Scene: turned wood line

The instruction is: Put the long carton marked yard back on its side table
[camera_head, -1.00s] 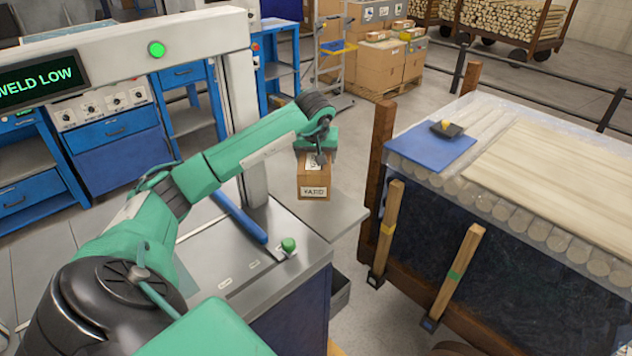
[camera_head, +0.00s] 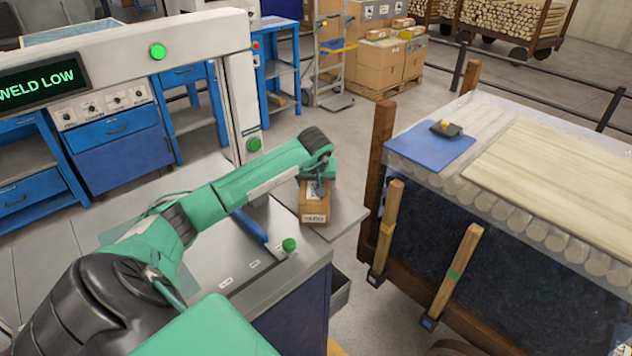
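The long brown carton (camera_head: 314,202) has a white label on its near end; the label's small print is hard to read. It is over the grey side table (camera_head: 345,213) at the right end of the machine bench. I cannot tell if it rests on the table or hangs just above it. My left gripper (camera_head: 318,178) is at the top of the carton and appears shut on it; its fingertips are partly hidden. My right gripper is not in view.
A green button (camera_head: 289,245) and a blue bar (camera_head: 250,224) are on the bench, left of the carton. A wooden post (camera_head: 381,140) and a wrapped timber stack (camera_head: 540,170) stand close to the right. An open drawer (camera_head: 341,288) is below the side table.

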